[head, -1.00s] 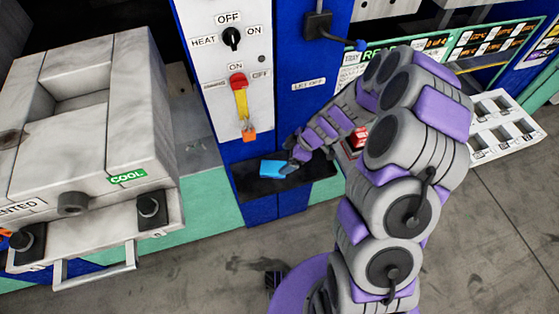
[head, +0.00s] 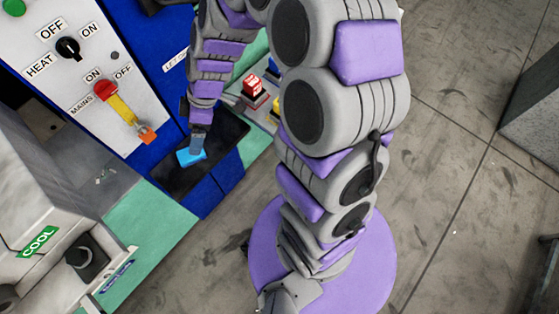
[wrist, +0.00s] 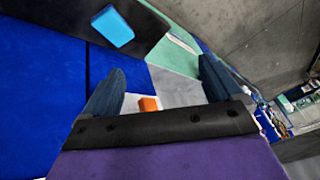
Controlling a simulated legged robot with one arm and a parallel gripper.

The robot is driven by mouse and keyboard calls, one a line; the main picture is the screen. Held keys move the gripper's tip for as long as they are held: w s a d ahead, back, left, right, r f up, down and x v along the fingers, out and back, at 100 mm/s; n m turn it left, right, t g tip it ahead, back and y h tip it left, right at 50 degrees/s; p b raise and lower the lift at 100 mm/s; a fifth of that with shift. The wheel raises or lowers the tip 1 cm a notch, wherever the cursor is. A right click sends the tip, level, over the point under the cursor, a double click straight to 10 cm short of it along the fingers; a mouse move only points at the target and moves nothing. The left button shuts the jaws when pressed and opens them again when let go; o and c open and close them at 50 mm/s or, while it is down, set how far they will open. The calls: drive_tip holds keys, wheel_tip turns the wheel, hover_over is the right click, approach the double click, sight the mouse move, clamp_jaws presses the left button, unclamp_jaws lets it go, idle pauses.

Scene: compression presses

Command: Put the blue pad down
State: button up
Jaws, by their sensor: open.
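The blue pad (head: 188,157) lies on a black shelf (head: 222,135) on the front of the blue cabinet. In the head view my gripper (head: 198,143) is over the pad and hides part of it. In the wrist view my gripper (wrist: 161,70) is open with nothing between its fingers. There the pad (wrist: 113,26) lies on the black shelf (wrist: 68,12), beyond the left fingertip and apart from it.
A control panel with a HEAT knob (head: 68,48) and a MAINS lever (head: 122,108) is left of the shelf. A grey press (head: 28,222) labelled COOL stands at lower left. A red button block (head: 254,86) is right of the shelf. Open floor (head: 460,220) lies to the right.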

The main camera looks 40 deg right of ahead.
drive_tip(key=s+d+r+m+h, duration=0.1)
drive_tip(key=s+d+r+m, duration=0.2)
drive_tip(key=s, duration=0.5)
drive_tip(key=s+d+r+m+g+h, duration=0.1)
drive_tip(key=s+d+r+m+h, duration=0.1)
drive_tip(key=s, duration=0.6)
drive_tip(key=s+d+r+m+h, duration=0.2)
drive_tip(key=s+d+r+m, duration=0.2)
drive_tip(key=s+r+m, duration=0.2)
drive_tip(key=shift+s+d+r+m, duration=0.25)
drive_tip(key=shift+s+r+m, duration=0.1)
drive_tip(key=shift+s+m, duration=0.7)
drive_tip(key=shift+o, duration=0.2)
drive_tip(key=shift+w+a, duration=0.1)
